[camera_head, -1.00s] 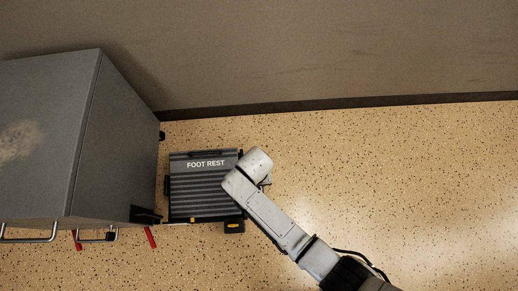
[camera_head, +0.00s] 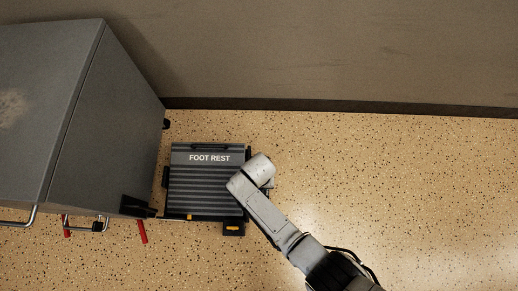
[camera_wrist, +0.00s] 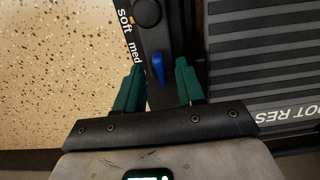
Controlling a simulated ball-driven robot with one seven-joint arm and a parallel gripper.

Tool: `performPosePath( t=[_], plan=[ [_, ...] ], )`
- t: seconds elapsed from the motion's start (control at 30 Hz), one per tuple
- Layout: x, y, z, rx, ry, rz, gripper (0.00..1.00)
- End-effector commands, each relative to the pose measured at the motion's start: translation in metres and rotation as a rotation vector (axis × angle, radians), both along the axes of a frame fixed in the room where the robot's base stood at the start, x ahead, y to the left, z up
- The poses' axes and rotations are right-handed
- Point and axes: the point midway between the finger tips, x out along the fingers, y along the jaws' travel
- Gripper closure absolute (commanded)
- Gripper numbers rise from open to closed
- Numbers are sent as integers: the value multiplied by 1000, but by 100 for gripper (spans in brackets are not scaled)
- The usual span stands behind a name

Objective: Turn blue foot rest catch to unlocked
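The grey ribbed foot rest (camera_head: 205,180) lies on the speckled floor beside the grey cabinet, its FOOT REST label facing up. In the wrist view, the blue catch (camera_wrist: 158,67) sits on the foot rest's dark side rail, below a black round knob (camera_wrist: 147,13). My gripper (camera_wrist: 158,78) has two green fingers spread apart, one on each side of the blue catch. I cannot tell whether either finger touches it. In the head view my arm covers the foot rest's right edge, and the catch and fingers are hidden.
The grey cabinet (camera_head: 110,120) stands close on the left, with metal handles and red parts low at its front. A wall (camera_head: 340,50) with dark skirting runs behind. A black and yellow piece (camera_head: 233,229) is at the foot rest's front right corner. Floor on the right is clear.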

Motion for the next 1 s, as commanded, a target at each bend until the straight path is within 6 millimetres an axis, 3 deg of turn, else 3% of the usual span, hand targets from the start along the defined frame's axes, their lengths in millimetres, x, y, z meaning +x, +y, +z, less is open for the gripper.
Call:
performPosePath(
  t=[0.33, 0.73, 1.0],
  plan=[
    [0, 0, -3, 0, 0, 0, 62],
    [0, 0, -3, 0, 0, 0, 100],
    [0, 0, -3, 0, 0, 1, 100]
  ],
)
